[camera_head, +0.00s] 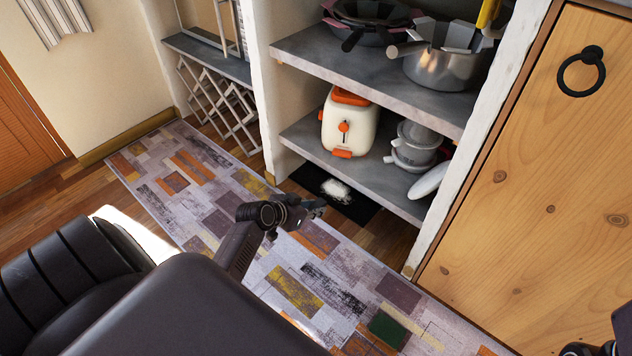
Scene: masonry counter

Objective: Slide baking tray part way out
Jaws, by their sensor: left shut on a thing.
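A flat black baking tray (361,210) lies low under the bottom shelf, just above or on the floor. A white patch or item (336,190) shows on it; I cannot tell what it is. My left gripper (318,206) is at the front edge of the tray and shut on it. The fingertips are small and dark here, so the exact grip is hard to see. Dark parts of my right arm's end show in the bottom right corner, cut off by the frame.
The bottom shelf (388,183) above the tray bears a cream and orange toaster (347,122) and grey pots (415,145). Pans stand on the upper shelf (330,58). A wooden door (540,170) is to the right. A patterned rug (215,180) covers clear floor in front.

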